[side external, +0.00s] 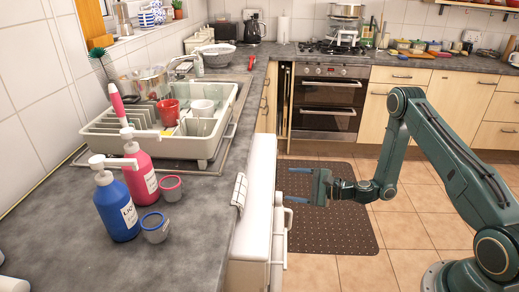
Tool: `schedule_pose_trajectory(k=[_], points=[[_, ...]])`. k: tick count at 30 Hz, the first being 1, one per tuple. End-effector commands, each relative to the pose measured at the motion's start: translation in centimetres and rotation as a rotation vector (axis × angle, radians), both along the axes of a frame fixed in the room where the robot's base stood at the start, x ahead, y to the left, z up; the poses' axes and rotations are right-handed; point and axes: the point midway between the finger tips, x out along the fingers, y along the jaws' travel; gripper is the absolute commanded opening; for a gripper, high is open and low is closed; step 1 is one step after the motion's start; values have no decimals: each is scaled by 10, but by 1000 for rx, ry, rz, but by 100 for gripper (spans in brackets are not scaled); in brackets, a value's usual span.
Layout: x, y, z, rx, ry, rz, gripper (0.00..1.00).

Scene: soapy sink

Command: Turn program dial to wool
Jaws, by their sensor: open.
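A white appliance (262,165) stands under the counter's right edge, and its front faces right, seen almost edge-on. A small white protruding part (278,198) shows on its front. I cannot tell whether this is the program dial. No dial markings or wool setting can be read from this angle. My gripper (290,185) is open and empty, with its blue fingertips pointing left at the appliance front. The fingertips are close to the protruding part; I cannot tell whether they touch it.
A blue bottle (117,210), a pink bottle (143,175) and two small cups (155,228) (171,188) stand on the grey counter (190,262). A dish rack (205,148) stands behind them. A dark mat (330,215) lies on the open floor below my gripper. An oven (326,100) stands at the back.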

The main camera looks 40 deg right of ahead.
Motion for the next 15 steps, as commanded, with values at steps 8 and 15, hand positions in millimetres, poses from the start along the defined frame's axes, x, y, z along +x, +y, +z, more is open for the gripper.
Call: schedule_pose_trajectory(k=[8,15], points=[[0,0,13,-1,-1,0,69],[0,0,51,-3,-4,0,69]])
